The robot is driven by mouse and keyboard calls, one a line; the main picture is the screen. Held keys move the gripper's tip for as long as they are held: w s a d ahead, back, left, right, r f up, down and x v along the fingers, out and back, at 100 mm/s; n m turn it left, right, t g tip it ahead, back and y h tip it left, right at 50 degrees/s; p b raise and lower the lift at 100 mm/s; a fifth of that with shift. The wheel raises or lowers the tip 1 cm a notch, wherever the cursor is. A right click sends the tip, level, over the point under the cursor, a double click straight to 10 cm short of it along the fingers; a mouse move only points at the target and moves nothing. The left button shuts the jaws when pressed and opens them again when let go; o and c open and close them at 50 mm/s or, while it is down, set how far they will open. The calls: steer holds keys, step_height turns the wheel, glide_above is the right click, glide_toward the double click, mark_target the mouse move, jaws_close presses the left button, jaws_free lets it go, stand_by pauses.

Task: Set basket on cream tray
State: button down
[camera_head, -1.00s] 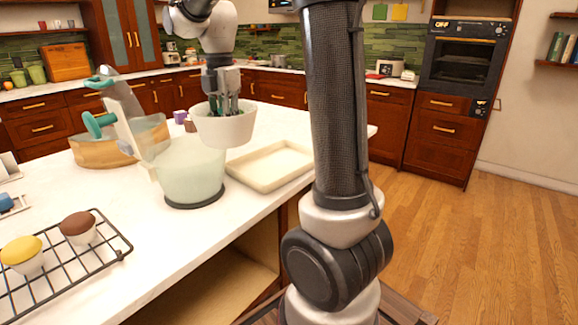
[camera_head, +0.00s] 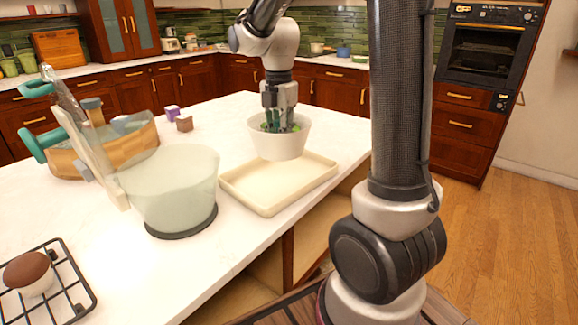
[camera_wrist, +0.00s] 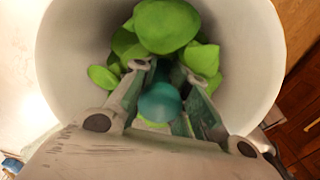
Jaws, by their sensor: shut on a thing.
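The white round basket (camera_head: 279,142) is upright at the back part of the cream tray (camera_head: 245,193). I cannot tell whether its base touches the tray or hangs just above it. Bright green leafy pieces (camera_wrist: 165,27) lie inside the basket, which fills most of the wrist view (camera_wrist: 258,60). My gripper (camera_head: 279,122) points down into the basket, with its fingers closed around a teal part in the middle, seen in the wrist view (camera_wrist: 160,102). The fingertips are partly hidden. The front of the tray is bare.
A pale glass bowl (camera_head: 172,185) on a dark base stands left of the tray. A wooden bowl (camera_head: 125,150) is farther left. Small purple (camera_head: 172,111) and brown (camera_head: 184,123) blocks lie behind. A wire rack (camera_head: 75,285) with a cupcake is at front left.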

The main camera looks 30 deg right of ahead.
step_height(320, 180, down, 8)
steer(key=shift+f, duration=0.15)
steer(key=shift+f, duration=0.1)
steer(key=c, duration=1.4)
jaws_free()
